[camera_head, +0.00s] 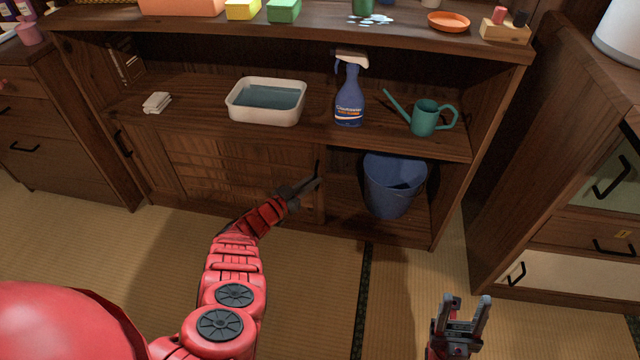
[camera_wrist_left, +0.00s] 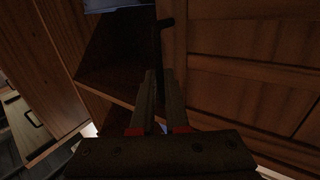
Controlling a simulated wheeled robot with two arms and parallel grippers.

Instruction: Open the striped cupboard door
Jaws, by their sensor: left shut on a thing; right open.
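The striped cupboard door (camera_head: 215,165) is a brown wooden panel with slats, low in the left half of the cupboard. In the left wrist view the door (camera_wrist_left: 255,75) fills the right side. A dark upright handle (camera_head: 318,168) stands at the door's right edge. My left gripper (camera_head: 306,185) is shut on this handle; in the left wrist view the handle's top (camera_wrist_left: 164,24) sticks out beyond the fingers. The fingers hide its lower part. My right gripper (camera_head: 466,306) is open and empty above the tatami, lower right in the head view.
A blue bucket (camera_head: 392,187) stands in the open compartment right of the door. The shelf above holds a white basin (camera_head: 266,116), a spray bottle (camera_head: 349,100) and a green watering can (camera_head: 424,117). Drawer cabinets flank the cupboard. The tatami (camera_head: 310,275) in front is clear.

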